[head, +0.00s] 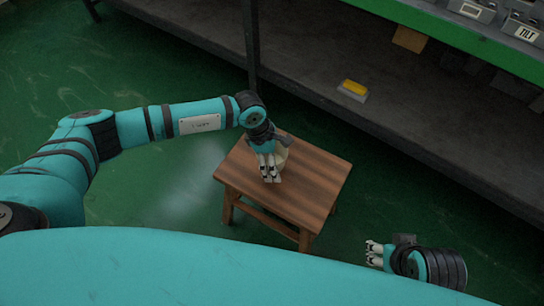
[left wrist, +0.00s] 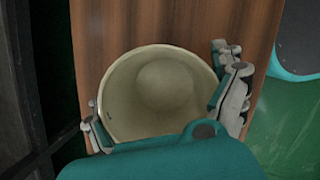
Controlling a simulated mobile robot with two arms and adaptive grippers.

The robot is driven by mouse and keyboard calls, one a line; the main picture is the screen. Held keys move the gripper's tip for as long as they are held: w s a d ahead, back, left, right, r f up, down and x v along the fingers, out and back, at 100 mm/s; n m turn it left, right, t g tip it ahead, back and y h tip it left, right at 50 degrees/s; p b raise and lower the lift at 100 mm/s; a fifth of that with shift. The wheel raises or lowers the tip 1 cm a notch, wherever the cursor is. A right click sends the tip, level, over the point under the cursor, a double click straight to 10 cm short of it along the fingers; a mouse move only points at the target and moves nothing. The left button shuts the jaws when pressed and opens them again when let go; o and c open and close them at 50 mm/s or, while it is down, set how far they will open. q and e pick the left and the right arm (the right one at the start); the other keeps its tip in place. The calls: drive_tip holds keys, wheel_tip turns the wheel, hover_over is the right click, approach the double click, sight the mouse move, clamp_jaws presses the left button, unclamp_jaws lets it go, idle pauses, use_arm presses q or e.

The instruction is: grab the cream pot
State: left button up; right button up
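The cream pot (left wrist: 140,95) is a round, open-topped bowl shape on the wooden stool (head: 315,182). The left wrist view looks down into it, and it seems empty. In the head view the pot (head: 282,156) is mostly hidden behind my left gripper (head: 270,178). In the left wrist view my left gripper (left wrist: 165,112) has one finger at each side of the pot, close to its wall. I cannot tell whether the fingers press on it. My right gripper (head: 370,254) is empty, with its fingers apart, at the lower right, away from the stool.
A long grey shelf (head: 310,75) with a green edge runs behind the stool. A yellow-topped block (head: 353,90) lies on it. Green floor (head: 150,210) is clear left of the stool.

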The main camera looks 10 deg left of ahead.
use_arm(q)
drive_tip(key=c, duration=0.6)
drive_tip(key=shift+c, duration=0.3)
